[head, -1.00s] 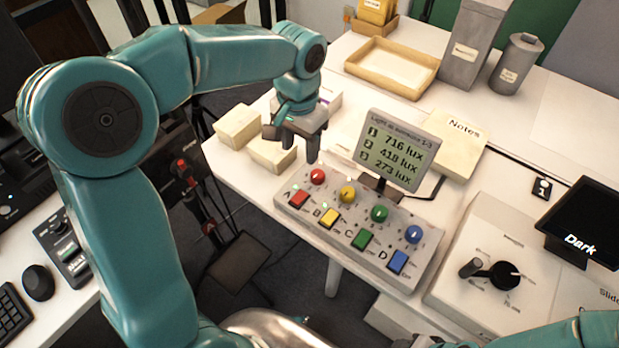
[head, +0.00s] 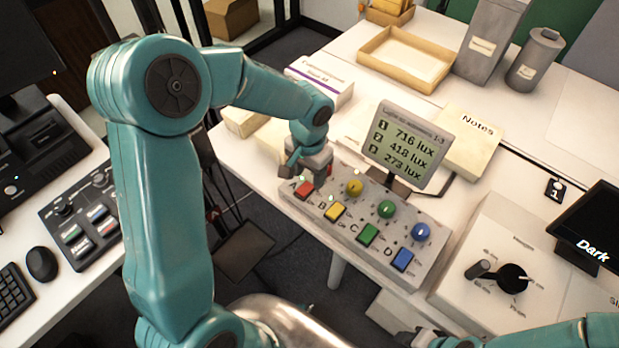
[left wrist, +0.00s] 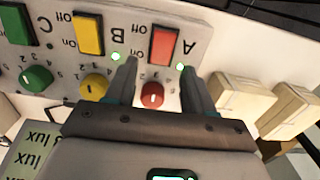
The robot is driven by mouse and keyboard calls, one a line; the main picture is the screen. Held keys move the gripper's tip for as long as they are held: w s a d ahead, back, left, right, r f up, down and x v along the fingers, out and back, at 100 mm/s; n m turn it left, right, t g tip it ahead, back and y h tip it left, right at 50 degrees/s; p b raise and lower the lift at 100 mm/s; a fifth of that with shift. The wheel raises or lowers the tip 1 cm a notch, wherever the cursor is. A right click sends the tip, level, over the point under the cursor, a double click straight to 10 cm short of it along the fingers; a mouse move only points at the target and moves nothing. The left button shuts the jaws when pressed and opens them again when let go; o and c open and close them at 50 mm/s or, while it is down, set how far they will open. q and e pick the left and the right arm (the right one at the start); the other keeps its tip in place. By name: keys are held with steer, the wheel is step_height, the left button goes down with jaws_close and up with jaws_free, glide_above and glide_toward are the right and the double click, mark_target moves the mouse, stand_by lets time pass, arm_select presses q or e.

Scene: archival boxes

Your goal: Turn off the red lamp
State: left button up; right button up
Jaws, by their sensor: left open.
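The grey control panel (head: 437,242) has coloured knobs and rocker switches labelled A to D. The red switch (head: 304,190) is at its left end, by letter A; it also shows in the left wrist view (left wrist: 165,44). The red knob (left wrist: 152,96) is between my left fingers in the left wrist view. Green lights glow by the A (left wrist: 180,67) and B (left wrist: 116,56) switches. My left gripper (head: 314,180) is open over the red end of the panel; its fingertips (left wrist: 159,70) point toward the red switch. My right gripper (head: 425,338) is partly visible at the bottom edge; its jaws are unclear.
A display (head: 408,145) reading 716, 418 and 273 lux stands behind the panel. Pale boxes (head: 243,121) are left of the gripper. A dial box (head: 500,245) and a dark screen (head: 590,225) are at the right.

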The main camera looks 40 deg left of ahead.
mark_target(305, 190)
arm_select(q)
steer(key=shift+f, duration=1.35)
jaws_close()
steer(key=t+b, duration=0.1)
steer(key=b, duration=0.2)
steer(key=t+b, duration=0.2)
steer(key=b, duration=0.2)
steer(key=shift+s+f, duration=0.1)
steer(key=shift+s, duration=0.2)
steer(key=shift+r+b, duration=0.3)
steer(key=shift+b, duration=0.3)
steer(key=shift+r, duration=0.1)
jaws_free()
